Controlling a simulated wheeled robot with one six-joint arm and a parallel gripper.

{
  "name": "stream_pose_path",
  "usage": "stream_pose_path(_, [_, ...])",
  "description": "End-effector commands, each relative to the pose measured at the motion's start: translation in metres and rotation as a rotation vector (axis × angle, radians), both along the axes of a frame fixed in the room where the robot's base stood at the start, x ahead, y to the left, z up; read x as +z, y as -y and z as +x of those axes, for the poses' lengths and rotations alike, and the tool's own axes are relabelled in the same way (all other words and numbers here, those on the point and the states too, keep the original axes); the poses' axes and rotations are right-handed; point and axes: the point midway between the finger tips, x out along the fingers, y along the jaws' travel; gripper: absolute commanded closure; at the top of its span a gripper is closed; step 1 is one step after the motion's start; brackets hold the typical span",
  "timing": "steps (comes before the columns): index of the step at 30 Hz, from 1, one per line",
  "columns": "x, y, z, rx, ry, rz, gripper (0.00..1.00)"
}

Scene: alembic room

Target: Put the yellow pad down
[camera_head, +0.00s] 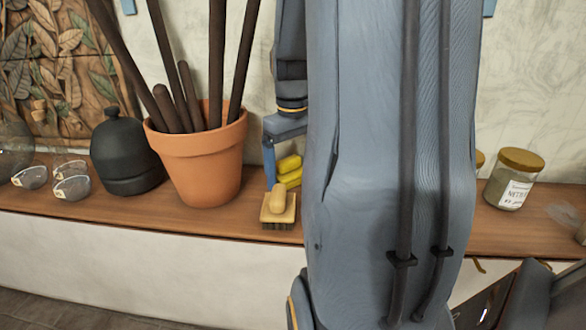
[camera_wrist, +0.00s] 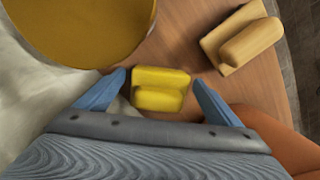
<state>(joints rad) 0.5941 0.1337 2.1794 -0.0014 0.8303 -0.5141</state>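The yellow pad (camera_head: 289,170) is on the wooden shelf, between the terracotta pot and my arm in the head view. It looks like two yellow lobes, one above the other. In the wrist view the pad (camera_wrist: 161,82) lies between the two blue fingers of my gripper (camera_wrist: 159,79). The fingers are apart, with a narrow gap showing on each side of the pad. The pad appears to rest on the wood. In the head view one finger shows left of the pad; my arm hides the other.
A wooden brush (camera_head: 278,206) lies in front of the pad, near the shelf (camera_head: 110,208) edge. The terracotta pot (camera_head: 201,165) with dark sticks stands close to the left. A large mustard lid (camera_wrist: 80,25) is close by in the wrist view. A labelled jar (camera_head: 513,180) stands right.

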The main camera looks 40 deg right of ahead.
Motion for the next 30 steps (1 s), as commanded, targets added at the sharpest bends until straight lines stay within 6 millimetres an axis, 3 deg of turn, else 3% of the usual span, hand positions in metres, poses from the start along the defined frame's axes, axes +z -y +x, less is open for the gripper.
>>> stream_pose_path(7, [0.002,0.000,0.000,0.000,0.001,0.000,0.13])
stream_pose_path(11, [0.013,0.001,0.001,0.000,0.003,-0.002,0.13])
stream_pose_path(24, [0.097,0.001,0.002,-0.001,0.004,-0.002,0.13])
stream_pose_path(30, [0.118,0.001,0.001,-0.001,0.001,0.000,0.13])
